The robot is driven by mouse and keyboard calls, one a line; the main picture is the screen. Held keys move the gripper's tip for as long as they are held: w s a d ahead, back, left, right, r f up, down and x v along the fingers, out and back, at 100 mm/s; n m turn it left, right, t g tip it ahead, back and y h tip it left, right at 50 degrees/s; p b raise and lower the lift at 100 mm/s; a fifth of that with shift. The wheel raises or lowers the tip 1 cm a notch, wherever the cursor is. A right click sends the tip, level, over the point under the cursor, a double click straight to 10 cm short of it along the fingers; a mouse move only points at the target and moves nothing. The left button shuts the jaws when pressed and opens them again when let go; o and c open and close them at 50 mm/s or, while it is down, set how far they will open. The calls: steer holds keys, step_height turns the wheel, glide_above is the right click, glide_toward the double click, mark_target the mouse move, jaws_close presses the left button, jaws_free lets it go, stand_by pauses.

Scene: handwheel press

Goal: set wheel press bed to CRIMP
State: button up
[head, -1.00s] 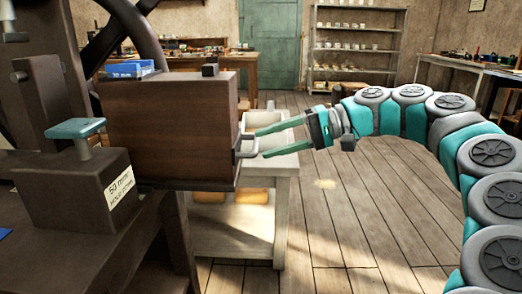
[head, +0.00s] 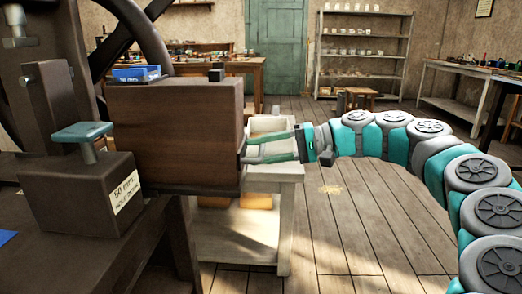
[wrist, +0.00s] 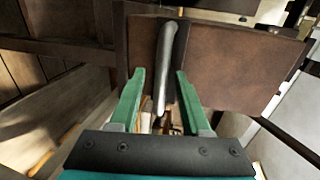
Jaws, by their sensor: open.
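The press stands at the left of the head view, with part of its dark handwheel (head: 150,30) at the top. A dark block (head: 80,190) with a teal-topped knob (head: 84,133) carries a label (head: 126,195) reading 50 mm; its smaller line is unreadable. A brown wooden box (head: 172,135) has a metal bar handle (head: 243,154) on its right side. My gripper (head: 250,150) is open at this handle. In the wrist view the handle (wrist: 166,65) lies between the two green fingers (wrist: 160,82), with gaps on both sides. No CRIMP mark is legible.
A pale low table (head: 238,250) with a tray stands behind and below the handle. A blue box (head: 136,74) sits near the wooden box's top. Shelves (head: 360,55) and a workbench (head: 465,85) are farther back.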

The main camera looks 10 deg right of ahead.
steer(key=shift+c, duration=0.4)
jaws_close()
stand_by(1.0)
